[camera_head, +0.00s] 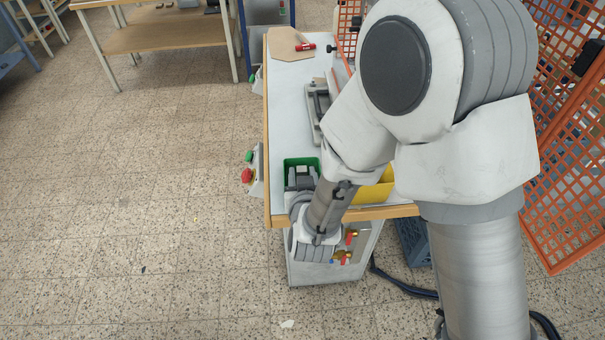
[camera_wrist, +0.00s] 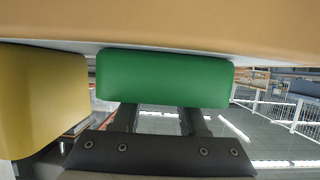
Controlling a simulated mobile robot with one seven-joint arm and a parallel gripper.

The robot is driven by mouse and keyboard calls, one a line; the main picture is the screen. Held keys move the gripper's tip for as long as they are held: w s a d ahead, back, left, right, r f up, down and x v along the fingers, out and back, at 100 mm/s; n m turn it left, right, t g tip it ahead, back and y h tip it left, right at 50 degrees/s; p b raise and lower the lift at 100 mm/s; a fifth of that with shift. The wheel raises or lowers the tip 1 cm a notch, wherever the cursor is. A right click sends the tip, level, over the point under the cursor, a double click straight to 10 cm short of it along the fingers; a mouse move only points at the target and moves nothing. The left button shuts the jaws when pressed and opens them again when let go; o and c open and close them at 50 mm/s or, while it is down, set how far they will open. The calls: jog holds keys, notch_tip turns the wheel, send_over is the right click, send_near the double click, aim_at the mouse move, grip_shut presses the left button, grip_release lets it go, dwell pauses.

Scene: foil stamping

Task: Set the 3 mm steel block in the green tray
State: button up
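The green tray (camera_head: 301,162) stands near the front left corner of the white-topped bench. My gripper (camera_head: 302,176) is at this tray, with its dark body over the tray's opening. In the wrist view the green tray (camera_wrist: 165,78) covers the ends of my fingers, so I cannot see how far apart the tips are or whether anything is between them. The 3 mm steel block is not visible in either view.
A yellow tray (camera_head: 372,193) sits to the right of the green one, partly behind my arm; it also shows in the wrist view (camera_wrist: 40,98). A grey metal fixture (camera_head: 314,112) and a red-handled tool (camera_head: 305,47) lie farther back. Orange mesh fencing (camera_head: 565,190) stands at right.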

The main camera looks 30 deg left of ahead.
jog(key=shift+r, duration=0.1)
jog(key=shift+r+p, duration=0.25)
jog(key=shift+p, duration=0.15)
jog(key=v, duration=0.6)
jog(key=shift+f+b, duration=0.2)
jog(key=shift+b, duration=0.2)
jog(key=shift+s+r+p, duration=0.15)
jog(key=shift+r+p, duration=0.15)
jog(key=shift+p, duration=0.45)
jog(key=p, duration=0.2)
jog(key=shift+d+r+p, duration=0.1)
jog(key=shift+p, duration=0.3)
jog(key=p+v, duration=0.2)
jog(key=p, duration=0.5)
jog(key=shift+s+d+p, duration=0.2)
jog(key=shift+s+p, duration=0.1)
jog(key=shift+p, duration=0.4)
jog(key=v, duration=0.2)
jog(key=shift+s+d+p, duration=0.2)
jog(key=shift+s+p, duration=0.1)
jog(key=shift+s, duration=0.05)
